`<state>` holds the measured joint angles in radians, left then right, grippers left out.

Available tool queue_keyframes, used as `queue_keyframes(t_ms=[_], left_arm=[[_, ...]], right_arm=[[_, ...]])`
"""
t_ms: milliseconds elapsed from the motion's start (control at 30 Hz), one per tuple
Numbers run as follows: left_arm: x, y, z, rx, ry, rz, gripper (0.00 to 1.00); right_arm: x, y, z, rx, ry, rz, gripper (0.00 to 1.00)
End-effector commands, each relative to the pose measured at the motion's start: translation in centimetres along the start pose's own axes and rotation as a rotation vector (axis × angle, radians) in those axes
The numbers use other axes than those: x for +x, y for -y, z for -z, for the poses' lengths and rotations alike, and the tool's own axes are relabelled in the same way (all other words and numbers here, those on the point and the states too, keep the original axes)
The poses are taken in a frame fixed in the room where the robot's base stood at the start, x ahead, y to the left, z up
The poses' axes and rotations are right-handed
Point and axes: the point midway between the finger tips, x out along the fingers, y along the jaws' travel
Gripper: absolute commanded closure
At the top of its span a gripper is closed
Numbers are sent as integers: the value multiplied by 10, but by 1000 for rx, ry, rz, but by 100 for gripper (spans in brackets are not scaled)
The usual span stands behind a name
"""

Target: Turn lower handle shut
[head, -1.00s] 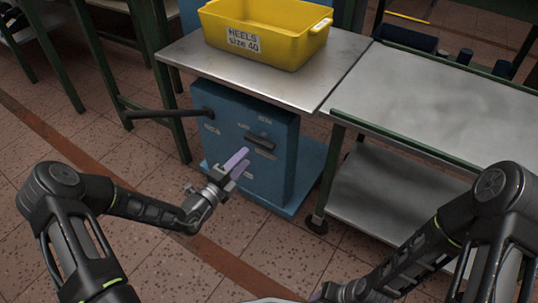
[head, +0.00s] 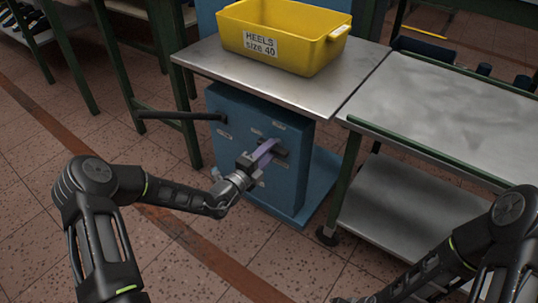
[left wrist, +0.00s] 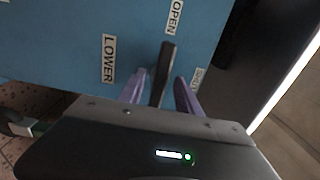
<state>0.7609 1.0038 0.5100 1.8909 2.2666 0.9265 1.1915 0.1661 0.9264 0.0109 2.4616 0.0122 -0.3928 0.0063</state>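The lower handle (head: 282,153) is a short dark bar on the front of a blue cabinet (head: 302,175). In the left wrist view the black handle (left wrist: 162,75) stands between my two purple fingers, with a gap on each side. Labels there read LOWER (left wrist: 108,58) and OPEN (left wrist: 175,16); another, partly hidden by the finger, seems to read SHUT (left wrist: 197,78). My left gripper (head: 267,149) is open around the handle. In the head view it hides part of the handle. My right gripper is out of view; only its arm shows at bottom right.
A long dark rod (head: 180,115) sticks out left from the cabinet's upper part. Above is a metal top (head: 300,92) with a yellow HEELS size 40 bin (head: 285,38). A metal cart (head: 440,105) stands to the right. The floor in front is clear.

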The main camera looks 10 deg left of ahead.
Motion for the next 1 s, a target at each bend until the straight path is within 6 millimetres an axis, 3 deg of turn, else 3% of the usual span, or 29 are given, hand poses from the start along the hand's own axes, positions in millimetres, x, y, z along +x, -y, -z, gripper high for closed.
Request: queue_keyframes(t_ms=[300,800,1000], left_arm=[[4,1,0,-1,0,-1,60],[3,1,0,0,0,0,100],[3,1,0,0,0,0,100]], right_arm=[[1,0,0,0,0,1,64],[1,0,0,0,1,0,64],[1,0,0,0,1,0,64]])
